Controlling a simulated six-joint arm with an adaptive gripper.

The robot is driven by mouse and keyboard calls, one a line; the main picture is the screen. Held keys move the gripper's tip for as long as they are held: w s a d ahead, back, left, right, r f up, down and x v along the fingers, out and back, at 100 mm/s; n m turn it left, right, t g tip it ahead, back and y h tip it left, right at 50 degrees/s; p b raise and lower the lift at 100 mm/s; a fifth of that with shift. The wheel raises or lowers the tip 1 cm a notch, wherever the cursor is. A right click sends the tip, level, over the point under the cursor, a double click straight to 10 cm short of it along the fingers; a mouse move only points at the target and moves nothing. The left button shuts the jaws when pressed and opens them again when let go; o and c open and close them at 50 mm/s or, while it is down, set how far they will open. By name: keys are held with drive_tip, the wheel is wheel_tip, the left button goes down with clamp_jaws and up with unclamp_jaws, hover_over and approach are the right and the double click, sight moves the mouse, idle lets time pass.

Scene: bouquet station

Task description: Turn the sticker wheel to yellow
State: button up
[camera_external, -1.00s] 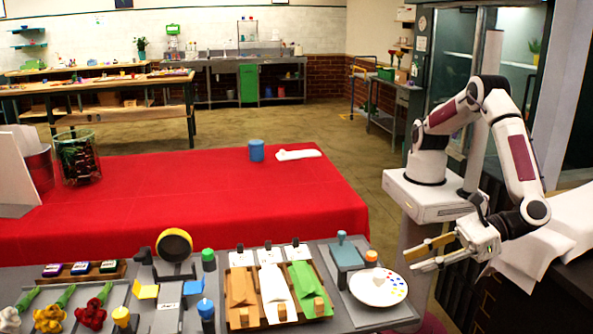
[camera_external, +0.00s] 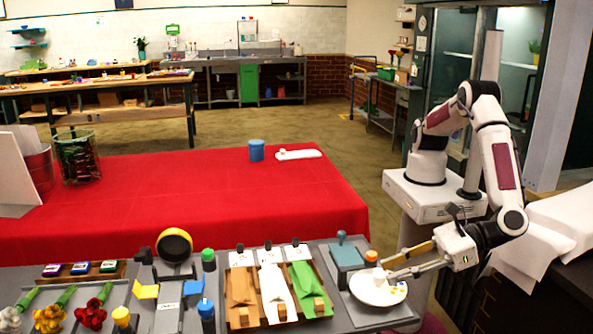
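The sticker wheel (camera_external: 372,294) is a white disc with small coloured dots near its right edge and a tan mark near its middle. It lies on the grey board at the right end of the work table. A yellow dot shows at its right side; the other dots are too small to tell clearly. My gripper (camera_external: 387,269) reaches in from the right, its two fingers apart with nothing seen between them. The fingertips are over the far edge of the wheel and hide part of it. I cannot tell whether they touch it.
An orange-topped bottle (camera_external: 371,258) stands just behind the wheel, close to my fingertips. Wrapped paper sheets (camera_external: 274,290) lie in trays further left. A red-covered table (camera_external: 200,205) is behind.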

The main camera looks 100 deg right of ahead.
drive_tip(key=shift+x, duration=1.15)
clamp_jaws()
drive_tip(key=shift+w+d+r+n+y, duration=0.1)
drive_tip(key=shift+d+r+n+y, duration=0.05)
drive_tip(key=shift+n+y, duration=0.4)
drive_tip(key=shift+d+n+y, duration=0.15)
drive_tip(key=shift+n+y, duration=1.6)
drive_tip(key=shift+y, duration=0.4)
unclamp_jaws()
